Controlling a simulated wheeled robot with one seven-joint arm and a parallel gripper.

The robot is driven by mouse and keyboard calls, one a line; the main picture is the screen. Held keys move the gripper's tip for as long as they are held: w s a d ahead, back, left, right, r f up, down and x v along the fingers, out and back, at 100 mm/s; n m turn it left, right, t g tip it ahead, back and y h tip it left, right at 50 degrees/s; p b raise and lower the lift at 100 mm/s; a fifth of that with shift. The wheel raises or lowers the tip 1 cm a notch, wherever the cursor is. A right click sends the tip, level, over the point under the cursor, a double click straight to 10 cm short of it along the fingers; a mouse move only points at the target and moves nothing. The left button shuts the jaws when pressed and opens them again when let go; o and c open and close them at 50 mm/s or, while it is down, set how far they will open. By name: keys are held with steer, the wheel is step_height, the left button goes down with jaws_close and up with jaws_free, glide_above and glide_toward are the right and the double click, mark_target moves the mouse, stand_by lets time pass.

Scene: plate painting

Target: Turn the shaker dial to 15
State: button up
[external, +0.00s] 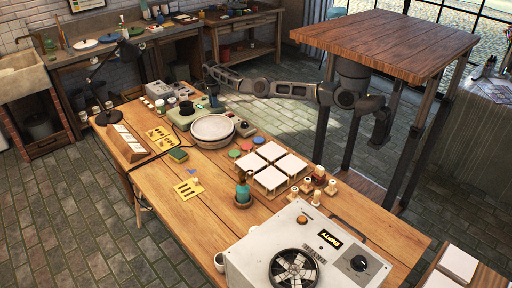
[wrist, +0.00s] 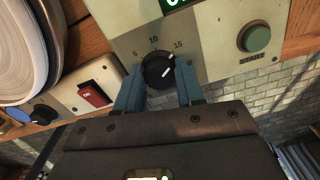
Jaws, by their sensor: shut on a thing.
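The shaker dial (wrist: 158,70) is a round black knob on the pale front panel (wrist: 210,40) in the wrist view. The numbers 5, 10 and 15 are printed in an arc above it. A white line on the knob points up and right, roughly toward the 15; a second short white mark lies below it. My gripper (wrist: 159,88) has its two blue fingers on either side of the knob, shut on it. In the external view my gripper (external: 213,95) is at the far side of the table, by the greenish shaker box (external: 181,117); the dial is hidden there.
A green START button (wrist: 256,38) is right of the dial. A white bowl (external: 212,128) stands beside the shaker. White tiles (external: 290,166) lie nearer.

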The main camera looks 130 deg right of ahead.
stand_by(0.3)
steer(key=o, duration=1)
steer(key=shift+o, duration=0.2)
steer(key=shift+r, duration=0.1)
step_height(320, 180, up, 8)
steer(key=shift+f+p, duration=0.2)
steer(key=shift+p, duration=0.25)
